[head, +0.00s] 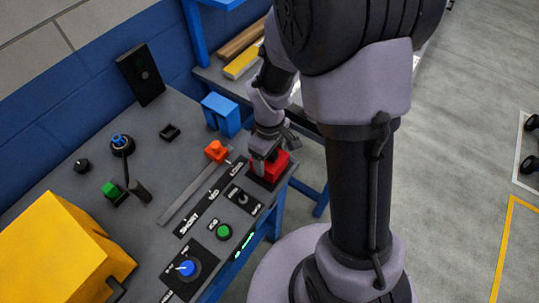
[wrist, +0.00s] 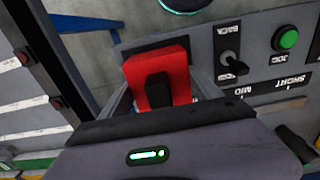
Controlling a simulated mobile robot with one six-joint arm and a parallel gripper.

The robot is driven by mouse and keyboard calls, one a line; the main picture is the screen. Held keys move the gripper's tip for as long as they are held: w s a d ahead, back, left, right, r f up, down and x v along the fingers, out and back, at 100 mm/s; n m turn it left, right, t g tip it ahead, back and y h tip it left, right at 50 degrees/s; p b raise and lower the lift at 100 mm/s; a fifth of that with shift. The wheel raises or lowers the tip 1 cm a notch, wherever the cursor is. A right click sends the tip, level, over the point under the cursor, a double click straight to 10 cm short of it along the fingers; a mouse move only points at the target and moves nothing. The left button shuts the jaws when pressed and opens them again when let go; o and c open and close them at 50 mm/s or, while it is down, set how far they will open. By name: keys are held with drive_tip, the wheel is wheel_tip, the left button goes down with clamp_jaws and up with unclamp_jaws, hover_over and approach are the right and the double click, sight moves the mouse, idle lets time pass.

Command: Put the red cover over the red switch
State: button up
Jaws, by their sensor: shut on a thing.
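The red cover (head: 280,166) is a red block at the right end of the grey panel, over a dark plate (head: 256,179). In the wrist view the red cover (wrist: 178,72) fills the space ahead of my gripper. My gripper (head: 267,159) reaches down to it from above and is shut on it. The red switch cannot be made out apart from the cover. I cannot tell how the cover meets the plate beneath.
Beside the cover are a black toggle (head: 242,199), a green button (head: 223,231) and a blue knob (head: 187,268). An orange slider handle (head: 216,151) and a blue block (head: 221,114) stand behind. A yellow box (head: 65,250) is at the left. The panel's right edge is close.

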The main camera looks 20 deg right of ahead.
drive_tip(key=shift+f, duration=0.4)
drive_tip(key=o, duration=1.5)
wheel_tip(320, 180, up, 9)
drive_tip(key=p, duration=0.7)
drive_tip(key=shift+f, duration=0.2)
